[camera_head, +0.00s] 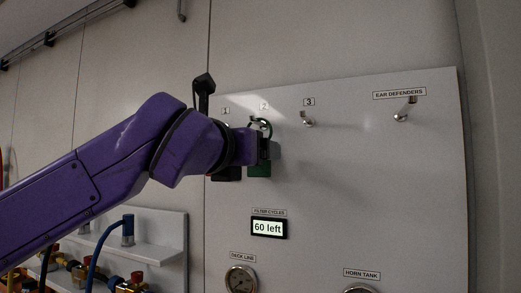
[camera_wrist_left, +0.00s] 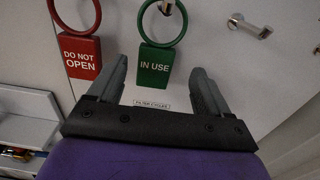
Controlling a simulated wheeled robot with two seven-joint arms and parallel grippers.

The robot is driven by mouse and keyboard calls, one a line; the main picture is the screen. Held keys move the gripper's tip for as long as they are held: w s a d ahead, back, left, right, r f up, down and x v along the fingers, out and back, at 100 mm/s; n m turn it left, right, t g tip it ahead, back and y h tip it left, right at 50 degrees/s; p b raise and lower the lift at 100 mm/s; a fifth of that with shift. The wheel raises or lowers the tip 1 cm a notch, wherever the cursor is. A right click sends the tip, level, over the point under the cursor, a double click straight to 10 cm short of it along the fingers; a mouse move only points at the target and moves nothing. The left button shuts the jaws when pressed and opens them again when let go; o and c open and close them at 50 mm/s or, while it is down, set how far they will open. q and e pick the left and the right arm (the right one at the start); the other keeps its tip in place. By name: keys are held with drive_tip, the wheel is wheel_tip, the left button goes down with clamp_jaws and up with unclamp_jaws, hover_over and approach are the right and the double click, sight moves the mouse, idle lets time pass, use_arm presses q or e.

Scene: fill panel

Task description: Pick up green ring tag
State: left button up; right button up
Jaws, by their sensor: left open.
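The green ring tag (camera_wrist_left: 155,66), marked "IN USE", hangs by its ring from a metal hook in the left wrist view. In the head view, the green tag (camera_head: 259,169) hangs under label 2, partly covered by my left gripper (camera_head: 265,150). In the left wrist view my left gripper (camera_wrist_left: 160,68) is open, with one finger on each side of the tag's plate. Gaps show between the plate and both fingers. My right gripper is not in view.
A red ring tag (camera_wrist_left: 80,56), marked "DO NOT OPEN", hangs just left of the green one. Hook 3 (camera_head: 308,121) and the ear defenders hook (camera_head: 402,115) are empty. A display (camera_head: 269,228) reading "60 left" and gauges sit lower on the panel (camera_head: 375,190).

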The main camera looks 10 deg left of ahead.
use_arm(q)
drive_tip(key=w, duration=0.2)
drive_tip(key=w+p, duration=0.1)
drive_tip(key=shift+w+d+r, duration=0.15)
drive_tip(key=shift+w+r, duration=0.05)
drive_tip(key=shift+w, duration=0.15)
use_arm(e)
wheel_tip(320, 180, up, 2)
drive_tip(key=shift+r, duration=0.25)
use_arm(q)
drive_tip(key=c, duration=1.2)
drive_tip(key=s+a+b, duration=0.1)
drive_tip(key=s+b, duration=0.1)
drive_tip(key=s, duration=0.4)
drive_tip(key=s+a+r+b, duration=0.1)
drive_tip(key=s+b, duration=0.1)
drive_tip(key=s, duration=0.4)
drive_tip(key=s+a+b, duration=0.1)
drive_tip(key=s+b, duration=0.1)
drive_tip(key=s, duration=0.3)
drive_tip(key=shift+s+a+r, duration=0.2)
drive_tip(key=shift+s, duration=0.2)
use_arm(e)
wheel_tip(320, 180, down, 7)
